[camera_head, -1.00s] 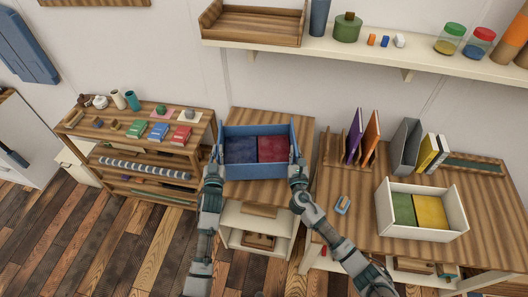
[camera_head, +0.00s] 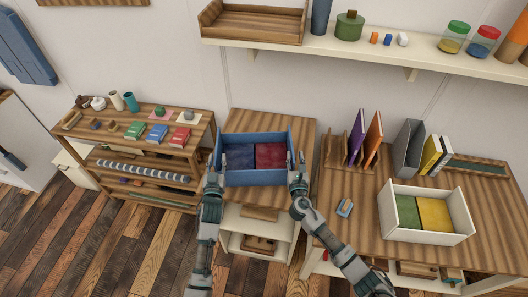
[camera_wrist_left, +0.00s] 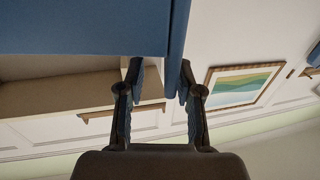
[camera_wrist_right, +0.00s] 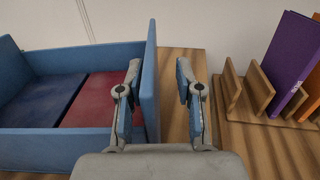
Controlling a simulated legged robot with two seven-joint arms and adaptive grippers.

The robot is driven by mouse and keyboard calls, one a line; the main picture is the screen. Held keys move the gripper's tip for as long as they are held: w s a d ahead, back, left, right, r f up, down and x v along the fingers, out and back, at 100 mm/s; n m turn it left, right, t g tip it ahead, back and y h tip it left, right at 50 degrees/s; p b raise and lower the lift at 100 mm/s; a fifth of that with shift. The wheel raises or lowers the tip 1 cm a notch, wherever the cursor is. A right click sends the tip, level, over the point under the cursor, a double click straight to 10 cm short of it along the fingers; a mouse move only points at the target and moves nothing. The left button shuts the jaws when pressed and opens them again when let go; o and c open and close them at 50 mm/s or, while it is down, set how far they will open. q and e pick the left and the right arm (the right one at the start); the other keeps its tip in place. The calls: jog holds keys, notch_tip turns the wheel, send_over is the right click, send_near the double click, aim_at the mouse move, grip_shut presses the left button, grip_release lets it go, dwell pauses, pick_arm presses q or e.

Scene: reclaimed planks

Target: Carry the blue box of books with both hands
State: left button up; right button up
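The blue box (camera_head: 255,179) is in the middle of the head view, over the low wooden cabinet. Inside it lie a dark blue book (camera_head: 239,157) and a dark red book (camera_head: 270,156), side by side. My left gripper (camera_head: 213,172) is at the box's left wall. In the left wrist view its fingers (camera_wrist_left: 161,75) are apart, with the blue wall edge close to the right finger. My right gripper (camera_head: 297,174) is at the right wall. In the right wrist view its fingers (camera_wrist_right: 158,85) are apart, with the wall (camera_wrist_right: 150,75) nearer the left finger and a gap at the other.
The low cabinet (camera_head: 300,130) is under the box. A wooden shelf unit (camera_head: 205,130) with small books stands left. A desk (camera_head: 355,230) at right holds a white box (camera_head: 425,238), a purple folder (camera_head: 357,135) and an orange folder (camera_head: 373,140). A wall shelf (camera_head: 430,60) runs above.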

jog(key=shift+s+a+r, duration=0.1)
jog(key=shift+a, duration=0.3)
jog(key=shift+s+d, duration=0.1)
jog(key=shift+s, duration=0.15)
pick_arm(q)
jog(key=s, duration=1)
jog(key=shift+s+a+f, duration=0.2)
jog(key=shift+s+a, duration=0.15)
jog(key=shift+s, duration=0.05)
pick_arm(e)
jog(key=s, duration=1.1)
jog(key=shift+s+a+f, duration=0.25)
jog(key=shift+a, duration=0.1)
